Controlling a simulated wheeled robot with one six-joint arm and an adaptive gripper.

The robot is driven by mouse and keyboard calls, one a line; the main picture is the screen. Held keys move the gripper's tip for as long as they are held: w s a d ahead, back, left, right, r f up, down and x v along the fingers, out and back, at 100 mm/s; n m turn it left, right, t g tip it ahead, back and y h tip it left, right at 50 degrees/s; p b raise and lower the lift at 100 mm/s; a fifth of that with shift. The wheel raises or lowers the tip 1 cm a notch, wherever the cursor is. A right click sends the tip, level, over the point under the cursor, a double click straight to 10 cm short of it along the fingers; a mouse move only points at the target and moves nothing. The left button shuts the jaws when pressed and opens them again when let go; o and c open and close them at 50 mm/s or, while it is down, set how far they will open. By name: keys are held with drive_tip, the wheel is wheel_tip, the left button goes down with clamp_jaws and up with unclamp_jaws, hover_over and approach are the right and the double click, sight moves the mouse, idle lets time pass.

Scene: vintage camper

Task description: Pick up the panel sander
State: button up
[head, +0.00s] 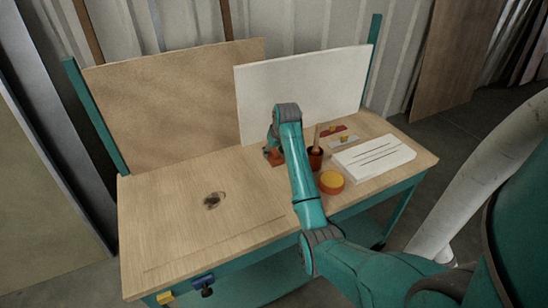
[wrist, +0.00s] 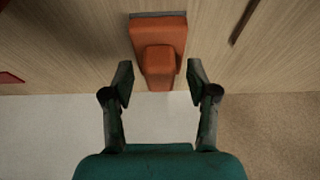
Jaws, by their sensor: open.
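The panel sander (wrist: 158,32) is an orange block with a raised orange grip and a dark grey edge, resting on the wooden bench top. In the head view the sander (head: 278,160) is largely hidden by my arm, near the foot of the white panel. My gripper (wrist: 160,84) is open and empty in the wrist view. Its two fingers appear on either side of the near end of the sander's grip, with visible gaps. How high the fingers are above the sander is hard to tell. In the head view my gripper (head: 270,151) is mostly hidden behind my wrist.
A white panel (head: 310,88) and a brown board (head: 175,100) stand along the bench's back. Right of my arm are a reddish pot (head: 315,160), a yellow-topped round tin (head: 331,182) and a white slotted block (head: 372,157). The bench's left half (head: 165,215) is mostly clear, with a dark hole.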

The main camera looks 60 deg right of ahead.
sight(274, 150)
clamp_jaws()
drive_tip(key=shift+r, duration=0.1)
wheel_tip(274, 150, up, 10)
drive_tip(key=shift+f, duration=0.1)
idle(0.4)
